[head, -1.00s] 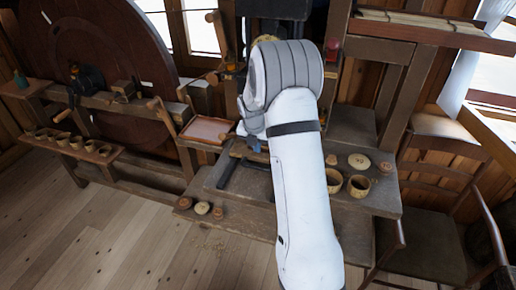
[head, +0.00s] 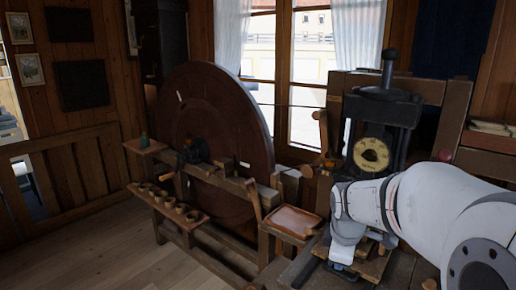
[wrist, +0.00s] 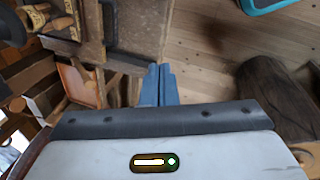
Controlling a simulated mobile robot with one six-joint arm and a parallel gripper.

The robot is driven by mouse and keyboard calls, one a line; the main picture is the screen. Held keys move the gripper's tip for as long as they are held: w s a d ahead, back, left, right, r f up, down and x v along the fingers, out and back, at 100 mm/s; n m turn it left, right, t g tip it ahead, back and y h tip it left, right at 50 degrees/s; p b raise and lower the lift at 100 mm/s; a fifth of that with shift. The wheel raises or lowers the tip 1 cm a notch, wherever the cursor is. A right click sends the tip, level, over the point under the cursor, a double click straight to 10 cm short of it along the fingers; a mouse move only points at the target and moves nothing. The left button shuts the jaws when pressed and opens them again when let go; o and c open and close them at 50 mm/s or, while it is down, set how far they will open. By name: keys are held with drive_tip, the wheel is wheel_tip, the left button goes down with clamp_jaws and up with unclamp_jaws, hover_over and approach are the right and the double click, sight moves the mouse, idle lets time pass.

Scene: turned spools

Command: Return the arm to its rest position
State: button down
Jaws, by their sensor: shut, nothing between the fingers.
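My white arm (head: 415,208) reaches in from the right edge of the head view and bends down over the wooden bench. My gripper (wrist: 159,70) shows in the wrist view as two blue fingers side by side, closed together with nothing held. In the head view the fingers are mostly hidden by the wrist and bench.
A large dark wheel (head: 215,130) stands left of the arm, with a shelf of several small cups (head: 168,203) before it. A pinkish tray (head: 291,221) and a press with a round dial (head: 371,154) are close to the arm. Floor is open at lower left.

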drive_tip(key=s+a+f+m+b, duration=0.1)
drive_tip(key=s+a+m, duration=0.1)
drive_tip(key=s+m, duration=0.4)
drive_tip(key=s+a+f+m+y+b, duration=0.1)
drive_tip(key=s+a+m+b, duration=0.1)
drive_tip(key=s+m, duration=0.5)
drive_tip(key=s, duration=0.4)
drive_tip(key=shift+s+a+t, duration=0.15)
drive_tip(key=shift+a+t, duration=0.15)
